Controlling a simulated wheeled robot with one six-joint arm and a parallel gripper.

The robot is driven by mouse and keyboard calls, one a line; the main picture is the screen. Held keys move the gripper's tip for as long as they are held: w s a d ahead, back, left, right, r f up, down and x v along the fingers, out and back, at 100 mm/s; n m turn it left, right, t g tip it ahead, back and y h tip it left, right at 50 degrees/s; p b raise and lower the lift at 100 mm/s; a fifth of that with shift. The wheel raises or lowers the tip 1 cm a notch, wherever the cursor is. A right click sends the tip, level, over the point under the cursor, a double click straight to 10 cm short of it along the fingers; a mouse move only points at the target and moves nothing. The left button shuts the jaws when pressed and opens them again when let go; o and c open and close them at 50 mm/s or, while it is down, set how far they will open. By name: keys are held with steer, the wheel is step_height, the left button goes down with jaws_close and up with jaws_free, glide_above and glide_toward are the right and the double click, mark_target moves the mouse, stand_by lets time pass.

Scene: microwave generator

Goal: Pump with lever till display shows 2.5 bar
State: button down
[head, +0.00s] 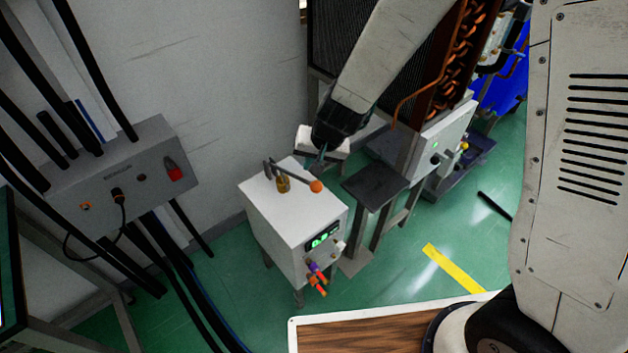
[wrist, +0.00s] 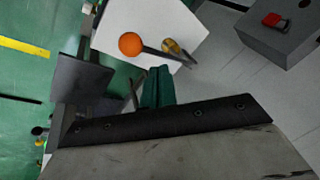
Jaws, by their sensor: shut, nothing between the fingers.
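The pump is a white box (head: 282,222) on legs, standing on the floor in the middle of the head view. Its lever ends in an orange ball (head: 316,186) and joins a brass post (head: 283,184) on the box top. A green-lit display (head: 323,236) is on the front face; its digits are too small to read surely. My gripper (head: 320,158) is shut and empty, just behind the lever. In the wrist view my gripper's fingers (wrist: 158,86) point at the lever rod, close to the orange ball (wrist: 130,44). I cannot tell whether they touch it.
A grey wall box (head: 125,172) with cables and a red switch is at the left. A dark stand (head: 375,184) is right of the pump, near machinery with copper coils (head: 462,60). A wooden tabletop (head: 385,332) is at the front. Green floor with a yellow strip (head: 453,268) is open.

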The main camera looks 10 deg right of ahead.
steer(key=shift+s+d+f, duration=0.2)
steer(key=shift+s+f, duration=0.05)
steer(key=shift+f, duration=0.45)
steer(key=shift+f, duration=0.1)
stand_by(1.5)
steer(key=shift+s+d+f, duration=0.1)
steer(key=shift+s+f, duration=0.05)
steer(key=shift+f, duration=0.1)
stand_by(0.5)
steer(key=shift+r, duration=0.35)
steer(key=r, duration=0.1)
steer(key=w+a+r, duration=0.1)
steer(key=r, duration=0.1)
steer(key=w+r, duration=0.1)
steer(key=shift+a+r, duration=0.2)
steer(key=shift+r, duration=0.1)
